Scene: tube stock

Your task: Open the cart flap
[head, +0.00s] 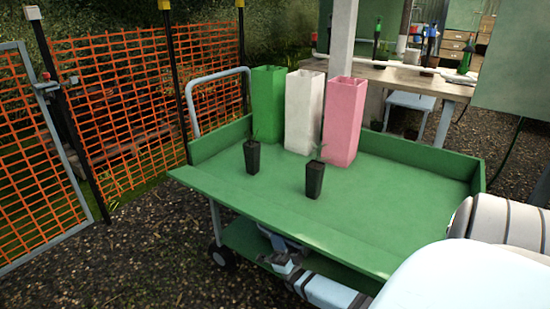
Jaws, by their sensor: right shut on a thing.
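The green cart (400,190) stands in the middle of the head view, with raised boards on its far sides. The cart flap (285,226) is the long green board along its near side; it leans outward, almost level with the cart bed. My right gripper (278,250) is just below the flap's outer edge, near the middle of its length. It is shut on the flap, though the flap's edge partly hides the fingertips. My left gripper is not in view.
Two black pots with seedlings (252,157) (314,179) stand on the cart bed. Behind them are green (268,95), white (303,110) and pink (343,120) tall containers. An orange mesh fence (110,100) is at left. Open gravel (130,265) lies at the near left.

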